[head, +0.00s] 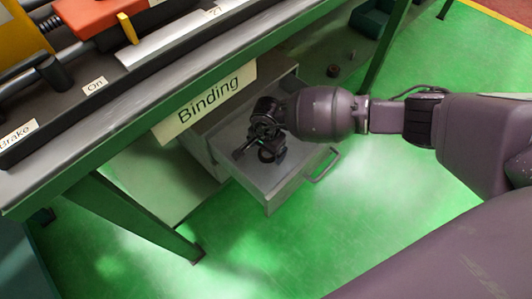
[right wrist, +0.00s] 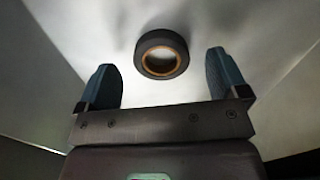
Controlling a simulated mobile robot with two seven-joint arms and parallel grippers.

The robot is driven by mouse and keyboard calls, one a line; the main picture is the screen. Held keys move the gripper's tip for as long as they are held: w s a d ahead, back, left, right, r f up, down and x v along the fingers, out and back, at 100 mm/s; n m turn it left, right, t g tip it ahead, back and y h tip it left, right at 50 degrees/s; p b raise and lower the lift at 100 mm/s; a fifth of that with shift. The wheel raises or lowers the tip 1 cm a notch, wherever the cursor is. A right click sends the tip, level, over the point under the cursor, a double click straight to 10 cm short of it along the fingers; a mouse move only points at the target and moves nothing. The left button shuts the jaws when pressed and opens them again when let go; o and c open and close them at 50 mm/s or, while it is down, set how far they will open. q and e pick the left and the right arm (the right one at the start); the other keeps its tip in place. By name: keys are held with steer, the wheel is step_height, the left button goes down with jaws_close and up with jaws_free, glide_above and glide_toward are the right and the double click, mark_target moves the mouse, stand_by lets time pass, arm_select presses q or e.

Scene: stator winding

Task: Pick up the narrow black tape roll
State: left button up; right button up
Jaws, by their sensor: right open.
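The narrow black tape roll (right wrist: 162,53) lies in a pulled-out drawer; in the right wrist view it is a black ring with a brown-orange inner rim. In the head view a black roll shape (head: 267,155) shows just below my right gripper, partly hidden by it. My right gripper (head: 255,140) reaches down over the drawer. In the right wrist view its two fingers (right wrist: 163,82) are spread apart, and the roll appears between and beyond their tips, not clasped. My left gripper is not in view.
The open drawer (head: 254,190) has raised walls and a front handle (head: 324,166). It sits under the workbench (head: 110,125), which bears a "Binding" sign (head: 208,99). A dark green bin (head: 370,20) and a small dark object (head: 333,71) are behind. Green floor lies clear in front.

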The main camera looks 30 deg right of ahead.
steer(key=shift+f, duration=0.95)
steer(key=shift+w+r, duration=0.1)
steer(key=c, duration=1)
